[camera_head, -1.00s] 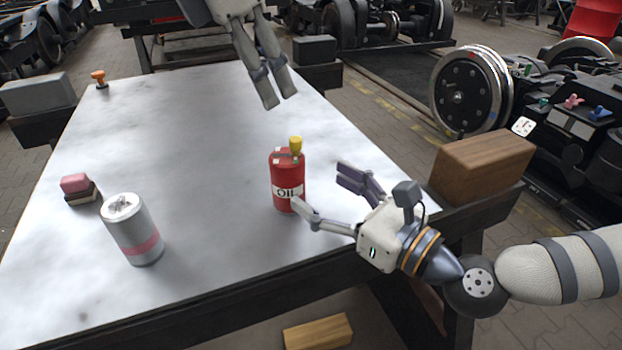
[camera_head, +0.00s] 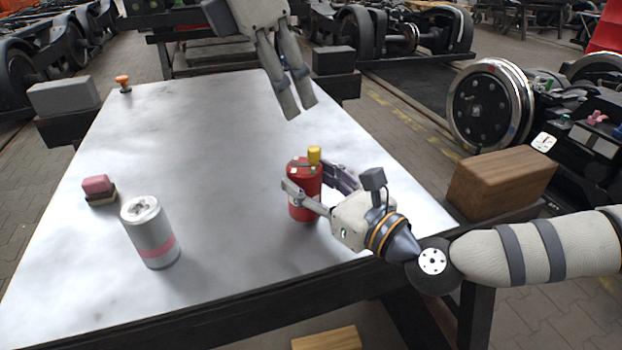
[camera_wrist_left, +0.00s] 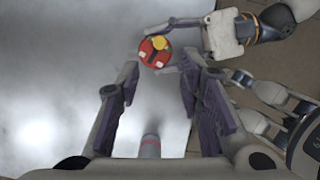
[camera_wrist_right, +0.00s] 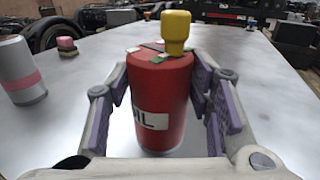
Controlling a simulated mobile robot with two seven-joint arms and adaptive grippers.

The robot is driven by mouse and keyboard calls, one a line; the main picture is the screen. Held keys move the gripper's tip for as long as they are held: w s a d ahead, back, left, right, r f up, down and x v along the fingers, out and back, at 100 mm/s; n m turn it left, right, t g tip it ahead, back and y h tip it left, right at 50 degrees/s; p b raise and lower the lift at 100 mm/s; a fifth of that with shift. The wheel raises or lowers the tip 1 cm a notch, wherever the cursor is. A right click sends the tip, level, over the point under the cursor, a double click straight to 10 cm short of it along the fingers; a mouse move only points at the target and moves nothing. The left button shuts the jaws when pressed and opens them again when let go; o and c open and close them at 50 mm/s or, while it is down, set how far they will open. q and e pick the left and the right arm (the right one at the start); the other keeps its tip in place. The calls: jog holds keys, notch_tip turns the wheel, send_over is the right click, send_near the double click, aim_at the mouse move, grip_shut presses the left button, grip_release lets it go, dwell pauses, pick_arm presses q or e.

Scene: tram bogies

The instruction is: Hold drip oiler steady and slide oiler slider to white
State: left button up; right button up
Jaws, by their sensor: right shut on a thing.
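The drip oiler is a red can (camera_head: 304,208) with a yellow cap, standing upright on the grey table near its right side. In the right wrist view the can (camera_wrist_right: 162,100) shows a partly visible white label. A dark slot or slider (camera_wrist_right: 153,47) with white and green marks lies on its top; which part slides is too small to tell. My right gripper (camera_head: 318,186) is shut on the can, one finger on each side. My left gripper (camera_head: 296,112) is open and empty, above and behind the oiler. The left wrist view looks down on the oiler top (camera_wrist_left: 147,56).
A grey can with a pink band (camera_head: 152,235) and a pink-and-dark block (camera_head: 98,190) stand at the left. An orange knob (camera_head: 123,83) is at the far left corner. A wooden block (camera_head: 503,180) lies beyond the right edge. The table's middle (camera_head: 215,140) is clear.

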aim_at(313, 149)
pick_arm(q)
jog(key=d+f+n, duration=0.1)
jog(key=f, duration=0.2)
jog(key=w+d+f+n+t, duration=0.1)
jog(key=f, duration=0.2)
jog(key=d+f+n, duration=0.1)
jog(key=f+n, duration=0.1)
jog(key=f, duration=0.1)
jog(key=shift+w+d+f+t, duration=0.1)
jog(key=shift+w+t, duration=0.05)
jog(key=shift+t, duration=0.15)
